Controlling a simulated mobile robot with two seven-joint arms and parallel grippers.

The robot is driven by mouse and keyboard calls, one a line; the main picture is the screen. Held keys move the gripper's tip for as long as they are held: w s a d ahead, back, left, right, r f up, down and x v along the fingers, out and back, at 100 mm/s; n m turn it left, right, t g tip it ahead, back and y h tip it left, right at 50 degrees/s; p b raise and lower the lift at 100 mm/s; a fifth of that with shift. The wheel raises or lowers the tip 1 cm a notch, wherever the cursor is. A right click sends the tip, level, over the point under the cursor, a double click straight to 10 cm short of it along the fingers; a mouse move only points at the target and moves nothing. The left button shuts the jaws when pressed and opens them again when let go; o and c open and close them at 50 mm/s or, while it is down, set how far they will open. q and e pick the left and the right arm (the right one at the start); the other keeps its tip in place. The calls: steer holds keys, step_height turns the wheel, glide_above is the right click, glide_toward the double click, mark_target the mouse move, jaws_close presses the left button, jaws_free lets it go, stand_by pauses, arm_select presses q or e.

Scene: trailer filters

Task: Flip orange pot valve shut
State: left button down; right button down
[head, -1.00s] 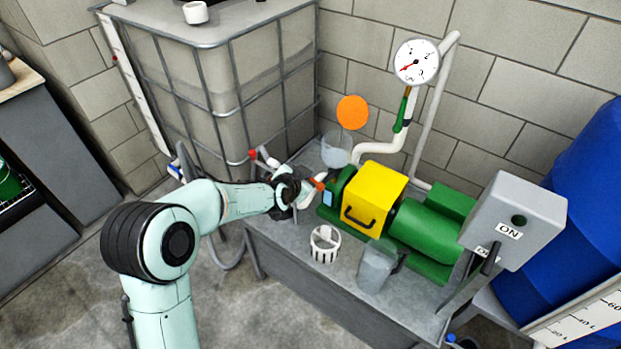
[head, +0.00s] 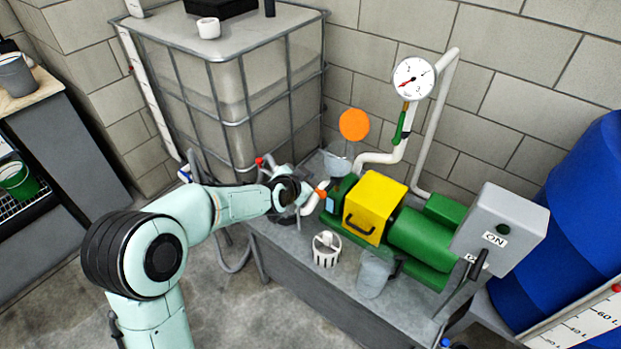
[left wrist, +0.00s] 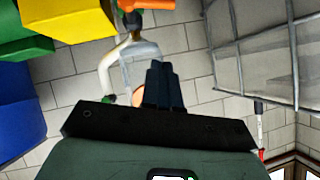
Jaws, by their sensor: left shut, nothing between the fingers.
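The orange valve handle (head: 321,193) sits on the white pipe at the left end of the green pump, below the clear pot (head: 338,163). In the left wrist view the orange handle (left wrist: 131,19) shows at the top, beyond my fingers. My left gripper (head: 301,191) is just left of the handle in the head view; I cannot tell whether they touch. In the left wrist view its dark fingers (left wrist: 163,82) are together and empty, in front of the clear pot (left wrist: 140,62). My right gripper is not in view.
The pot's orange lid (head: 354,124) stands raised. A yellow guard (head: 374,206) covers the pump's middle. A white strainer basket (head: 326,249) and a clear jug (head: 373,274) stand at the bench front. A caged tank (head: 227,95) is behind my arm. A red-handled valve (head: 262,162) is near my wrist.

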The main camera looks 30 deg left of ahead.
arm_select(q)
steer(key=p+v, duration=0.1)
steer(key=v, duration=0.5)
steer(key=shift+s+a, duration=0.35)
steer(key=shift+a, duration=0.25)
